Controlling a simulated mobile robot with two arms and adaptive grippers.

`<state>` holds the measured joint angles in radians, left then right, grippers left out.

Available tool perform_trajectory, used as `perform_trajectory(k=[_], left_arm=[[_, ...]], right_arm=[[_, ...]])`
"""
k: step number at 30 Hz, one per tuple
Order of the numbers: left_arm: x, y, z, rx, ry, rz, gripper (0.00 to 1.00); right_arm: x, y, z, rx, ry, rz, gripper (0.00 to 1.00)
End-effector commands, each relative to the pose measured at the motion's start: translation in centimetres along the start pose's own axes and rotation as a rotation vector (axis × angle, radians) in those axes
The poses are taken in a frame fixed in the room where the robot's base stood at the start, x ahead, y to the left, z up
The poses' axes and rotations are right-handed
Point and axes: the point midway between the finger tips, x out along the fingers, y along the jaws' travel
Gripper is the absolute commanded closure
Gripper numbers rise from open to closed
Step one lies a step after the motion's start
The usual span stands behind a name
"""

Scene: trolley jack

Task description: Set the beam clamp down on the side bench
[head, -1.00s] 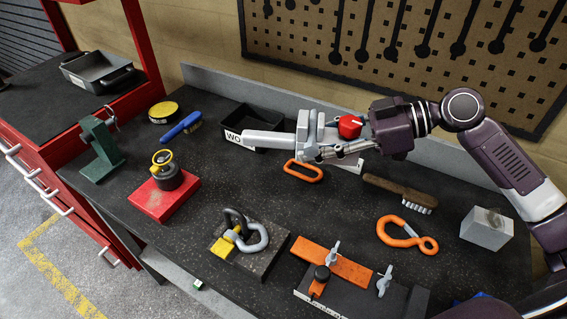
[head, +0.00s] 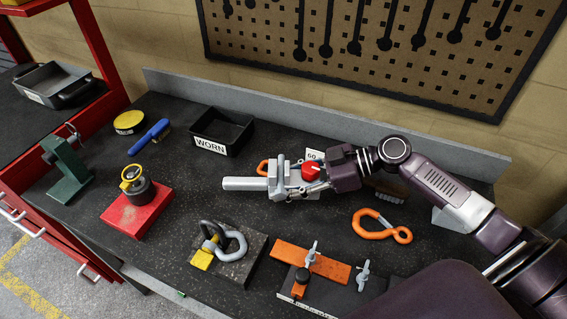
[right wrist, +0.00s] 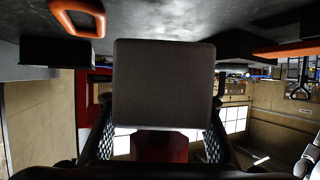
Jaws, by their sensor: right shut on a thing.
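My right gripper (head: 298,178) is shut on the beam clamp (head: 279,177), a light grey clamp with a long bar pointing left and a red part by the fingers. The clamp is over the middle of the dark workbench (head: 300,222) and looks held above it; the exact gap is hard to tell. In the right wrist view a plain grey block face of the clamp (right wrist: 164,85) fills the middle between the fingers. The side bench (head: 30,128), red-framed with a dark top, stands at the far left. My left gripper is not in view.
A grey tray (head: 52,85) sits on the side bench. A green stand (head: 66,172), a red block (head: 138,212), a bin marked WORN (head: 222,132), a shackle block (head: 230,262), an orange plate (head: 310,262) and an orange hook (head: 378,232) occupy the workbench.

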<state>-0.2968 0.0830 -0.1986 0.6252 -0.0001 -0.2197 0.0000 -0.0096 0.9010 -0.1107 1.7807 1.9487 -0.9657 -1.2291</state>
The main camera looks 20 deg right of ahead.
Motion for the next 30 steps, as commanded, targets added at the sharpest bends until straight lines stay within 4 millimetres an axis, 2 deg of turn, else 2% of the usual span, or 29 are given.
perform_trajectory(k=[7,16,29,30], left_arm=[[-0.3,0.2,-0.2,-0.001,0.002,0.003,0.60],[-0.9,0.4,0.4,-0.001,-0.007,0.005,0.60],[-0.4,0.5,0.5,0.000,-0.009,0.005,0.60],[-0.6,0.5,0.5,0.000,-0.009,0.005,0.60]], right_arm=[[0.6,0.2,1.1,-0.001,0.008,0.002,1.00],[2.0,0.2,4.3,-0.001,0.009,0.002,1.00],[2.2,0.1,4.9,-0.003,0.008,0.002,1.00],[2.2,0.0,5.2,0.000,0.001,-0.001,0.56]])
